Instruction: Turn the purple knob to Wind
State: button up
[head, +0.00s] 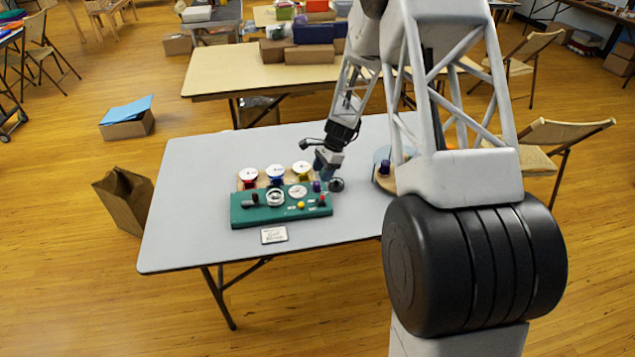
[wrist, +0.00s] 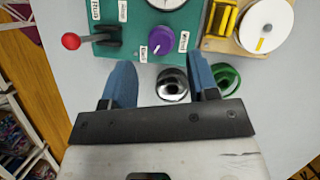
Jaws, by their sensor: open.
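The purple knob (wrist: 161,41) sits on the teal panel (wrist: 137,14) at the top middle of the wrist view. Its white mark seems to point toward the lower-left label (wrist: 143,56), whose word I cannot read surely. The label to its right (wrist: 184,42) seems to read Wind. In the head view the knob (head: 316,186) is at the panel's right end. My gripper (wrist: 161,72) is open, its two blue fingers apart with nothing held between them. The fingertips are just short of the knob in the wrist view. In the head view my gripper (head: 322,172) is close by it.
A red-tipped lever (wrist: 71,41) stands left of the knob. A silver round piece (wrist: 172,84) and a green ring (wrist: 227,77) lie near my fingers. Several white-topped spools (head: 275,172) stand behind the panel. A card (head: 274,235) lies in front; the grey table's left side is clear.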

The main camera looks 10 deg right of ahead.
aim_at(317, 183)
jog(key=shift+x, duration=2.35)
jog(key=shift+c, duration=0.5)
jog(key=c, duration=0.8)
